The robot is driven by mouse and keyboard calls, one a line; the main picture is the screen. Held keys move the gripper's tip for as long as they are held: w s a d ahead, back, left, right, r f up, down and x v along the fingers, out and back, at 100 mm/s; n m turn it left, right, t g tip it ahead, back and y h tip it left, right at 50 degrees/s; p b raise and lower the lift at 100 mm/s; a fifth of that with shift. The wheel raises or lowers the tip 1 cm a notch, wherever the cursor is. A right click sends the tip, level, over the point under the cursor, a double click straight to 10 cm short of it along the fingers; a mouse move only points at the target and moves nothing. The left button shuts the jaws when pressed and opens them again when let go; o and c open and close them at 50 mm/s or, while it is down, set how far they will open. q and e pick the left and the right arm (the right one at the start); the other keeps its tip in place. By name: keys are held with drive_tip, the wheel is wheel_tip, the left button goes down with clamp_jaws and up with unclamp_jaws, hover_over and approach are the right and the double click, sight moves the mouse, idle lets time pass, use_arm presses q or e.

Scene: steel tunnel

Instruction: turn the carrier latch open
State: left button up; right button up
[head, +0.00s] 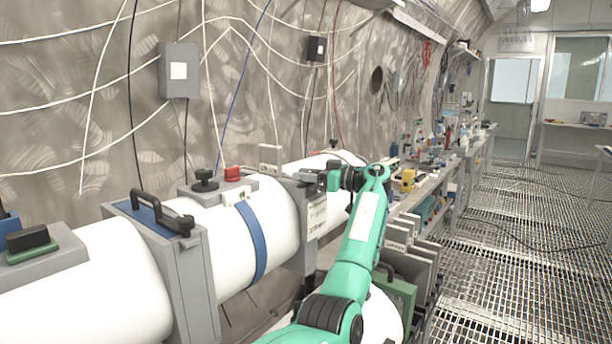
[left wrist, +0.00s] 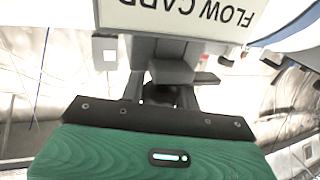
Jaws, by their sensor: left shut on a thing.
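My left gripper (head: 318,182) reaches leftward from the bent green arm to the top of a grey carrier frame around the white pipe. In the left wrist view its fingers (left wrist: 168,88) are shut on a dark grey block (left wrist: 172,68), which looks like the carrier latch. The fingers hide part of it, and I cannot tell how far it is turned. A white plate with upside-down "FLOW CARD" lettering (left wrist: 180,16) sits just beyond it. A lettered plate also shows on the carrier in the head view (head: 316,217). My right gripper is not in view.
The white pipe (head: 272,215) runs along the left wall. A cluttered bench (head: 440,160) lies beyond my arm. The grated floor at right is largely clear.

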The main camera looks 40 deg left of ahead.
use_arm(q)
drive_tip(key=shift+r, duration=0.2)
drive_tip(key=o, duration=1)
drive_tip(key=shift+c, duration=0.2)
drive_tip(key=shift+f, duration=0.1)
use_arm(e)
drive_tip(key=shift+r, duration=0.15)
use_arm(q)
drive_tip(key=shift+w+d, duration=0.1)
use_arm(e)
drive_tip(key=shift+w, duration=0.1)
use_arm(q)
drive_tip(key=v, duration=1.3)
drive_tip(key=shift+d, duration=0.25)
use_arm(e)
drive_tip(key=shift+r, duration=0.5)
use_arm(q)
drive_tip(key=shift+w+f, duration=0.1)
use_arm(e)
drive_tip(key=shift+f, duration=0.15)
